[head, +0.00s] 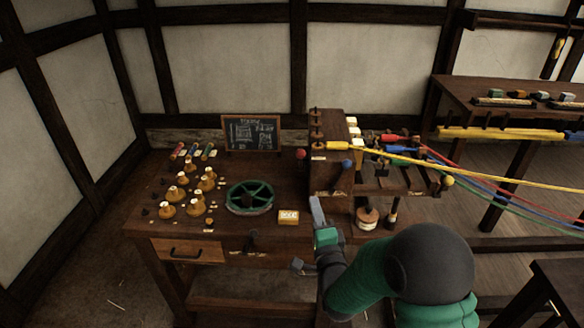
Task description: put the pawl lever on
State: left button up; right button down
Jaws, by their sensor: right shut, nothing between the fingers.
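My right gripper (317,208) is shut and empty. It is in front of the brown bench (270,175), near its front edge and below the wooden machine housing (326,130). A lever with a red ball knob (300,154) stands at the housing's left side. A blue ball knob (346,163) shows on the housing's front, and a yellow ball knob (447,181) at its right end. I cannot tell which of these, if any, is the pawl lever. My left gripper is not in view.
A green spoked wheel (250,196), a yellow box (288,217) and several bobbins (176,193) stand on the bench. A chalkboard (251,134) is at the back. Coloured ropes (480,177) stretch right from the machine. A darker table (500,92) stands at the right.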

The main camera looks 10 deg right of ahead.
jog(key=p, duration=0.1)
send_near(302, 158)
jog(key=w, duration=0.4)
jog(key=w+r, duration=0.1)
jog(key=w, duration=0.1)
jog(key=shift+w+d, duration=0.2)
jog(key=shift+w, duration=0.25)
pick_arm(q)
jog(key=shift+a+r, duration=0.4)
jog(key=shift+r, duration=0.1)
